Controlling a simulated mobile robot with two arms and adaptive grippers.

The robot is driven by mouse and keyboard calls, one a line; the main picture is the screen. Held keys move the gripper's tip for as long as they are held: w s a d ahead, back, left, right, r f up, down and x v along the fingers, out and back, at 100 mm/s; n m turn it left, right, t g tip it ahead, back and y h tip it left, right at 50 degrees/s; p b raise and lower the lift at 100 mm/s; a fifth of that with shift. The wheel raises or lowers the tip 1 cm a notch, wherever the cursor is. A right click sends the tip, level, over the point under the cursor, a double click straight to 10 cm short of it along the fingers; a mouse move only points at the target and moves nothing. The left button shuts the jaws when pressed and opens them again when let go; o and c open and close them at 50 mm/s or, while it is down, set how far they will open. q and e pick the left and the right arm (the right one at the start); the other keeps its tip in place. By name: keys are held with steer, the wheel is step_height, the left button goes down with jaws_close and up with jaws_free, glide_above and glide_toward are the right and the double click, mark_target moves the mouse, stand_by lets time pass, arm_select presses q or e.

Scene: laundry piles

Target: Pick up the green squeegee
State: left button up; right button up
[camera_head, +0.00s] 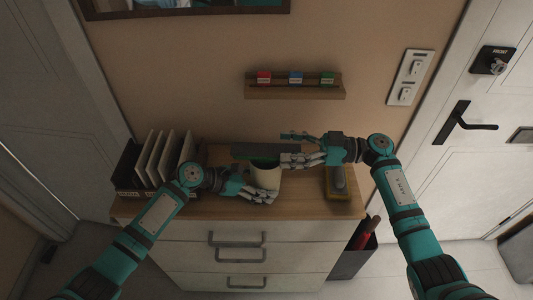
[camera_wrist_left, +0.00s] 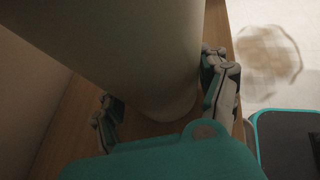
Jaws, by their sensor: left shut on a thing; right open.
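The squeegee (camera_head: 258,153), with a dark wide bar and a little green below it, appears to stand in a pale cup (camera_head: 266,178) on the cabinet top. Its lower part is hidden in the cup. My left gripper (camera_head: 262,195) is shut on the cup from the front left. The left wrist view shows the cup (camera_wrist_left: 140,50) between its two fingers (camera_wrist_left: 165,100). My right gripper (camera_head: 290,148) is open at the right end of the bar, one finger above it and one below. I cannot tell whether they touch it.
Upright folders (camera_head: 160,160) stand at the left of the wooden cabinet top (camera_head: 215,207). A grey and yellow object (camera_head: 340,184) lies at the right. A wall rack (camera_head: 295,88) holds small red, blue and green items. A dark bin (camera_head: 353,252) stands right of the cabinet.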

mark_target(274, 148)
steer(key=a, duration=0.4)
steer(key=shift+f, duration=0.2)
steer(key=shift+d, duration=0.1)
jaws_close()
